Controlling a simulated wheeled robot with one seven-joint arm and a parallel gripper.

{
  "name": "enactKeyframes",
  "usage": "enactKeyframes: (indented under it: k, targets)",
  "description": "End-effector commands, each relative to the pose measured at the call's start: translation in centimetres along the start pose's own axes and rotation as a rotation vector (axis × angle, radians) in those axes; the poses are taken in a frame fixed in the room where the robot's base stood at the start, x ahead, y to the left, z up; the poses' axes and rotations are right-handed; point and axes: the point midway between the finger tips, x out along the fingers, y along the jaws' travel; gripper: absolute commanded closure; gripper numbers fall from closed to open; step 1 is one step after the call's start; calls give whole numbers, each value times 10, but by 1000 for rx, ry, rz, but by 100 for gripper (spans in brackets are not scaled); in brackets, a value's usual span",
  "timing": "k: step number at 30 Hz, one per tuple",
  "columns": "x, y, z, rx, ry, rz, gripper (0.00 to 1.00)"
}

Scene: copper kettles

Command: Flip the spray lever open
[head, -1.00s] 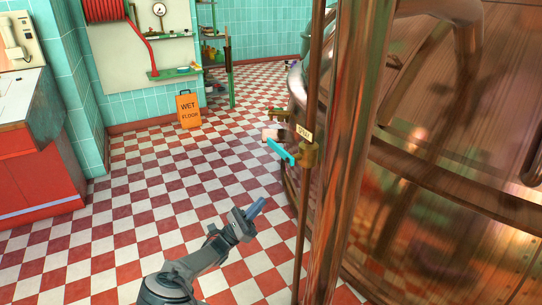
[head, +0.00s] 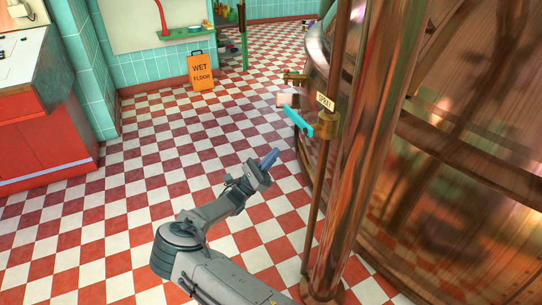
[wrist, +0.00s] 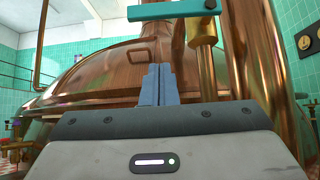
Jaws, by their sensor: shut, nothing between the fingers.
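The spray lever (head: 297,121) is a turquoise bar on a brass valve (head: 327,122) on the thin copper pipe. A cream tag reading "SPRAY" (head: 325,102) sits just above the valve. In the wrist view the lever (wrist: 172,10) crosses the top of the picture, with the brass valve stem (wrist: 204,55) below its right end. My gripper (head: 270,158) is shut and empty, apart from the lever, below and to the left of it in the head view. Its blue fingers are pressed together in the wrist view (wrist: 158,85).
A large copper kettle (head: 450,150) and a thick copper pipe (head: 365,150) fill the right side. Another brass fitting (head: 295,78) with a pale block is just behind the lever. The checkered floor between is clear.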

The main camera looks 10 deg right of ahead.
Motion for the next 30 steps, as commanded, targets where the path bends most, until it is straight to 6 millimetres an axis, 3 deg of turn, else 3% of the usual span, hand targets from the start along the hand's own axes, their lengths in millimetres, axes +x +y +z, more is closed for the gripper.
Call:
enactKeyframes:
  k: [9,12,19,30]
  targets:
    - [68,0,0,1,0,-2,100]
    - [77,0,14,3,1,0,100]
    - [91,0,28,2,1,1,100]
    - [92,0,29,1,1,1,100]
